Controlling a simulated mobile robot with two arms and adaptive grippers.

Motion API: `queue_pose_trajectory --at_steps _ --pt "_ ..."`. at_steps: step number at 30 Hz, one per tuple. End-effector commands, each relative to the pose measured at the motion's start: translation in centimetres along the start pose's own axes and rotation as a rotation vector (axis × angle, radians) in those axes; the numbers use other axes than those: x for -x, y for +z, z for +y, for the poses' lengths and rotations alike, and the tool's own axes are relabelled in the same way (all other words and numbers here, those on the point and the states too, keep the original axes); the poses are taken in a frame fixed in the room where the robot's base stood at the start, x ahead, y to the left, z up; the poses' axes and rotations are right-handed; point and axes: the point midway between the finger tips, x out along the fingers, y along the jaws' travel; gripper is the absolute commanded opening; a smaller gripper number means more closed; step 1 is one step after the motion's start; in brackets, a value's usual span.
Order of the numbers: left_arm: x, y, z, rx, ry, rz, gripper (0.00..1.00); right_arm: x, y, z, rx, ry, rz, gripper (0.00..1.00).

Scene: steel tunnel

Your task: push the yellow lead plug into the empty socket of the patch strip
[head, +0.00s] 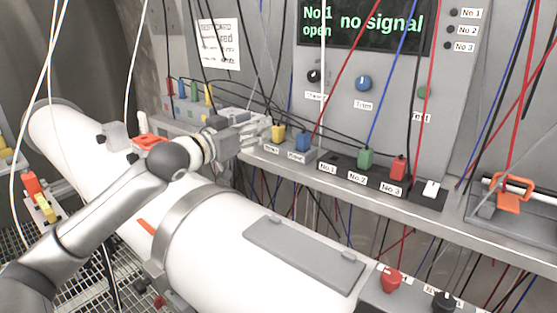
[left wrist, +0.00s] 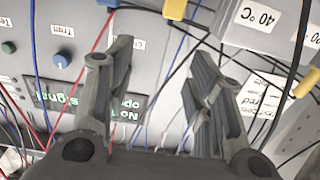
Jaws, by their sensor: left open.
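A yellow plug (head: 278,132) stands upright on the grey ledge, left of a blue plug (head: 303,140). It shows at the top edge of the left wrist view (left wrist: 175,9). The dark patch strip (head: 345,170) lies to their right, labelled No 1, No 2 and No 3. A green plug (head: 365,158) stands at No 2 and a red plug (head: 398,167) at No 3. No plug stands at No 1. My left gripper (head: 262,132) is open and empty, just left of the yellow plug; its fingers (left wrist: 160,52) are spread in the left wrist view. My right gripper is not in view.
Several leads hang across the panel and ledge. The display (head: 362,24) reads "No 1 open" and "no signal". A large white pipe (head: 235,240) runs below the ledge. An orange clamp (head: 510,195) is at right. Other coloured plugs stand at back left, including another yellow one (head: 208,94).

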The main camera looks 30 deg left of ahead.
Motion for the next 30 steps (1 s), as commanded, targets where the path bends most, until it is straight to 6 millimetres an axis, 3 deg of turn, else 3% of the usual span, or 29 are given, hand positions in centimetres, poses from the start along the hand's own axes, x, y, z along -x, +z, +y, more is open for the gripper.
queue_pose_trajectory --at_steps 1,7,13,24,30 --pt "0.0 2.2 0.0 -0.001 0.000 0.001 0.48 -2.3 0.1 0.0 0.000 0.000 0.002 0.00" --pt "0.0 3.9 0.0 -0.001 0.000 0.002 0.48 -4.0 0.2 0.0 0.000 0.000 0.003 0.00" --pt "-0.9 3.5 -0.2 0.003 -0.002 0.004 0.48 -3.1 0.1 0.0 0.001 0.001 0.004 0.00" --pt "-5.0 3.6 -0.2 0.002 -0.002 0.002 0.48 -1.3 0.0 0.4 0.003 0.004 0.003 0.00" --pt "-5.9 3.7 -0.2 0.001 -0.001 0.002 0.48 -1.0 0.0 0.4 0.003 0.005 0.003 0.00"
